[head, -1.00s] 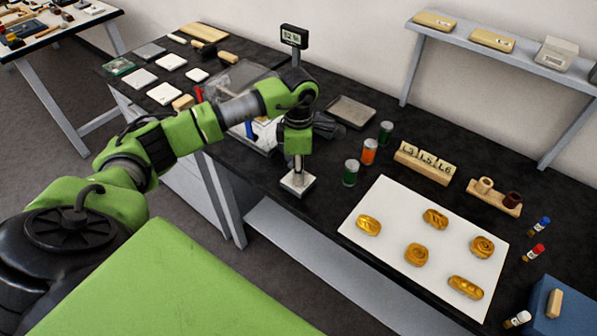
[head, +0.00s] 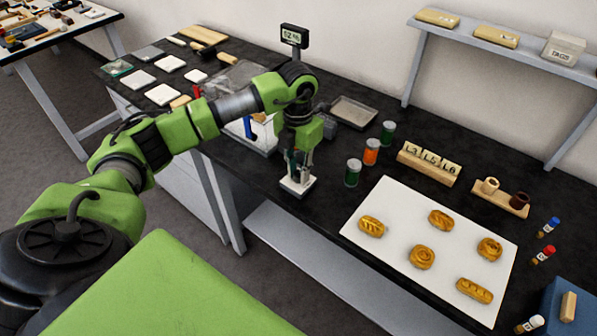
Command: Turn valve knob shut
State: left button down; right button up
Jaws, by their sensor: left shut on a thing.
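My left gripper (head: 297,163) points straight down over a small pale block (head: 299,186) at the front edge of the black workbench. Its fingers are shut on the valve knob at the top of this block. The fingers cover the knob, so its shape and how far it is turned cannot be seen. My right gripper is not in view.
Green and orange cans (head: 371,152) stand right of the gripper. A white board (head: 393,258) with several golden pieces lies further right. A grey tray (head: 354,112), a clear-lidded box (head: 262,141) and a small display (head: 293,36) are close behind my arm.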

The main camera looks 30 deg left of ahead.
aim_at(298, 173)
pick_arm(q)
jog(key=n, duration=0.5)
jog(key=shift+n+b, duration=0.3)
dwell(0.4)
jog(key=c, duration=1.8)
grip_release()
jog(key=shift+c, duration=0.2)
notch_tip(298, 173, up, 12)
jog(key=shift+a, duration=0.1)
